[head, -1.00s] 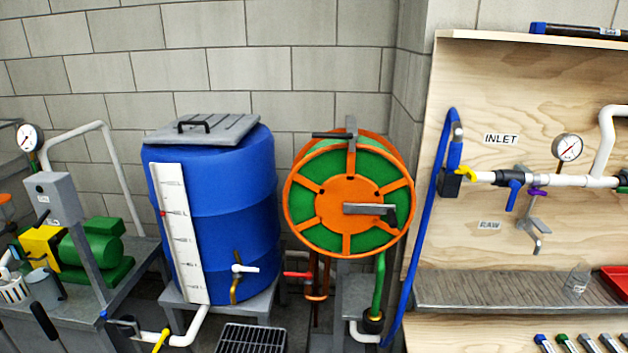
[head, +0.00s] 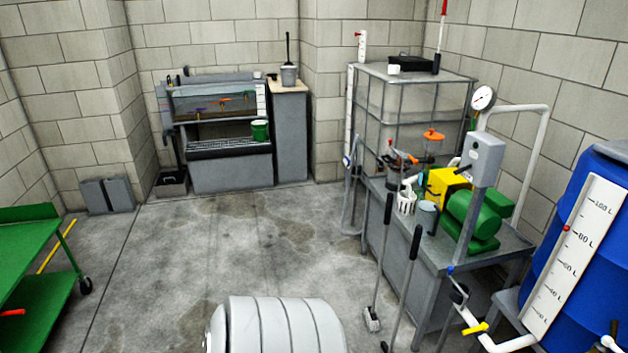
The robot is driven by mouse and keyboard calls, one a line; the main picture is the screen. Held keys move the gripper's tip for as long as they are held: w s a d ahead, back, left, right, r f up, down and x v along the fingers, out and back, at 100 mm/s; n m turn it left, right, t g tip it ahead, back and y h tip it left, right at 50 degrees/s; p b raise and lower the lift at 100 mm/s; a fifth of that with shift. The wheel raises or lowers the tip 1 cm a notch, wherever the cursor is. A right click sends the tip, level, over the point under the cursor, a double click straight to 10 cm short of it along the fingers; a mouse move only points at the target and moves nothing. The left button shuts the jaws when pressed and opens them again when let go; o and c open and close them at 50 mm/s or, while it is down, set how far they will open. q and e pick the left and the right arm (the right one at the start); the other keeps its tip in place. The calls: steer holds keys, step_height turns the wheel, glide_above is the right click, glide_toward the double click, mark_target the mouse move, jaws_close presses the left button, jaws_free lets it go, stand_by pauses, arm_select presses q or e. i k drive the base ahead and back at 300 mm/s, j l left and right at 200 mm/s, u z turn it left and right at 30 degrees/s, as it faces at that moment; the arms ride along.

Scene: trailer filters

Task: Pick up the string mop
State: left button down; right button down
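Two long dark-handled tools lean at the front of the grey bench. The left one (head: 382,255) stands nearly upright, with a small pale head (head: 373,320) on the floor; I cannot tell whether that head is strings or bristles. The right one (head: 405,285) leans beside it, and its lower end runs towards the bottom edge, so its head is not clearly seen. I cannot tell for sure which of them is the string mop. Neither gripper shows in the head view.
The grey bench (head: 510,240) carries a green and yellow pump (head: 468,212). A blue barrel (head: 570,220) stands at right, a green cart (head: 30,255) at left. A white ribbed rounded form (head: 280,325) is at bottom centre. The middle floor (head: 230,235) is clear.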

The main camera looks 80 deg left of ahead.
mark_target(372, 324)
steer(key=u, duration=2)
steer(key=i+j+z, duration=0.15)
steer(key=i+j, duration=0.6)
